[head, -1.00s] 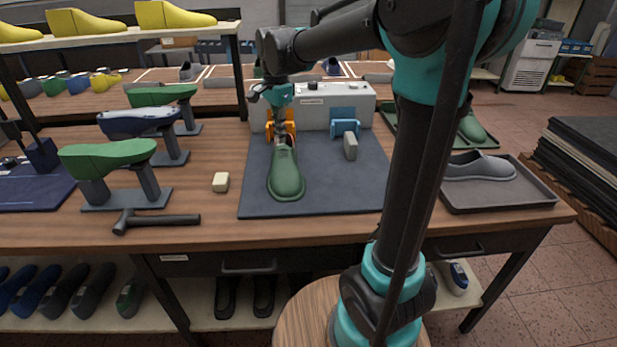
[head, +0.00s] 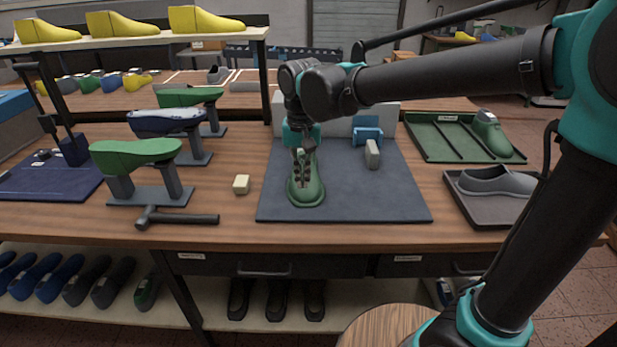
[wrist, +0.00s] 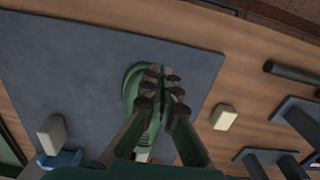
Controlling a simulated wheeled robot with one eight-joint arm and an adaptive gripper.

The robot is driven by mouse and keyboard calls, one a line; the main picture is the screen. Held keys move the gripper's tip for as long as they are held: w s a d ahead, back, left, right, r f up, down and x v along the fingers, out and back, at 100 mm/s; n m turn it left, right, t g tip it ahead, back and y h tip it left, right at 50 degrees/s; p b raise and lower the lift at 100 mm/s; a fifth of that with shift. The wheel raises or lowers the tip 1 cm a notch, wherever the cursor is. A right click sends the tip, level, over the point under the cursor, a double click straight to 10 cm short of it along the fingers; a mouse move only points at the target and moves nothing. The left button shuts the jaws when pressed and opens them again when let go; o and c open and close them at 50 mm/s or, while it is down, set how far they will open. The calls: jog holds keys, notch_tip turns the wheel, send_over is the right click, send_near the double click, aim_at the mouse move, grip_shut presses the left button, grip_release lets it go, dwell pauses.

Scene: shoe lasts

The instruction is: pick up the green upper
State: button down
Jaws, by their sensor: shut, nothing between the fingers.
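A green upper (head: 307,193) lies on the dark blue-grey mat (head: 400,200) with its rounded toe towards me. My gripper (head: 304,178) is right over it, pointing down, and hides its rear part. In the wrist view the green upper (wrist: 133,88) lies under my gripper (wrist: 166,85), whose dark fingers come close together over it. I cannot tell whether the fingertips touch it. The gripper is shut with nothing held. Another green shoe (head: 488,130) stands on the green tray (head: 425,145) at the right.
A pale grey machine with a blue clamp (head: 367,133) stands behind the mat, with a grey block (head: 372,153) in front. A cream block (head: 241,184) and a hammer (head: 180,218) lie left of it. Stands bear green and blue pieces. A grey shoe (head: 492,181) lies in a tray.

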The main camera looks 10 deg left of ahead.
aim_at(304, 190)
notch_tip(304, 190, down, 8)
jog(key=shift+w+a+r, duration=0.1)
jog(key=shift+w+a, duration=0.1)
jog(key=shift+w, duration=0.45)
jog(key=shift+w+a, duration=0.15)
jog(key=shift+w, duration=0.45)
jog(key=shift+w+a, duration=0.15)
jog(key=shift+w, duration=0.55)
jog(key=shift+w+a, duration=0.2)
jog(key=shift+w, duration=0.65)
jog(key=shift+s, duration=0.1)
